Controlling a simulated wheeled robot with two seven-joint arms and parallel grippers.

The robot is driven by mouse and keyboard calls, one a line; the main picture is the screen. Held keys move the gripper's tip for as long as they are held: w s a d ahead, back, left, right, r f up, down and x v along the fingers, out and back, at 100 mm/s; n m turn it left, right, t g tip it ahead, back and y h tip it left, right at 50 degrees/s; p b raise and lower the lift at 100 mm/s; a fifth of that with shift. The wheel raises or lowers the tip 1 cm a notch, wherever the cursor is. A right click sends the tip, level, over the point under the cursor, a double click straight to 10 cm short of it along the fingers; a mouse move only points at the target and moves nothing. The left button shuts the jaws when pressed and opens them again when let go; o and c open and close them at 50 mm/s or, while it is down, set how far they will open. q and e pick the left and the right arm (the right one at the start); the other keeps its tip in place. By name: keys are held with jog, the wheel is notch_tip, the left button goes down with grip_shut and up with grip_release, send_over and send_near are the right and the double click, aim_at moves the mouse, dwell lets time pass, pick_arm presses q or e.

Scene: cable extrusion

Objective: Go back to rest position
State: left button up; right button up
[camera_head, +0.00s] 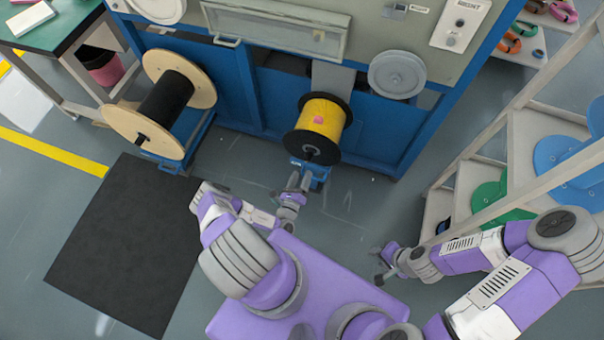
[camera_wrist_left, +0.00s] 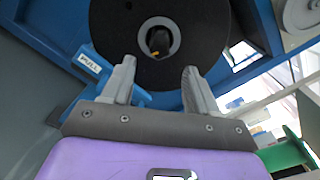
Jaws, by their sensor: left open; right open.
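My left gripper (camera_head: 298,181) is open in front of the yellow cable spool (camera_head: 324,119), which has black flanges and sits on the blue machine. In the left wrist view, its two grey fingers (camera_wrist_left: 156,85) are spread and empty. The spool's black flange (camera_wrist_left: 115,35) and its hub fill the space beyond them. I cannot tell the exact gap between fingertips and flange. My right gripper (camera_head: 381,265) is open and empty, low over the floor at the right of my purple base.
The blue machine (camera_head: 240,90) spans the back. A wooden spool with black cable (camera_head: 201,91) stands left of the yellow one. A rack (camera_head: 465,165) with green and blue spools stands close on the right. A black mat (camera_head: 125,245) lies on the floor at left.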

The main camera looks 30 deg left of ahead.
pick_arm(q)
jog(key=s+d+r+m+g+h, duration=0.1)
jog(key=d+r+m+g+h, duration=0.15)
jog(key=d+m+h, duration=0.35)
jog(key=s+d+r+m+g+h+p, duration=0.1)
jog(key=d+r+m+g+h, duration=0.1)
jog(key=d+r+m+h, duration=0.45)
jog(key=s+d+m+g+h, duration=0.1)
jog(key=d+m+g+h, duration=0.25)
jog(key=d+h, duration=0.4)
jog(key=s+d+r+m+g+y+p, duration=0.25)
jog(key=s+m+g+y, duration=0.35)
jog(key=s+m+g, duration=0.9)
jog(key=w+a+r+m+t+y, duration=0.4)
jog(key=m+t+y, duration=0.1)
jog(key=m, duration=0.7)
jog(key=shift+a+r+m+t+y+p, duration=0.2)
jog(key=shift+a+m+t+y+p, duration=0.1)
jog(key=shift+t+y, duration=0.15)
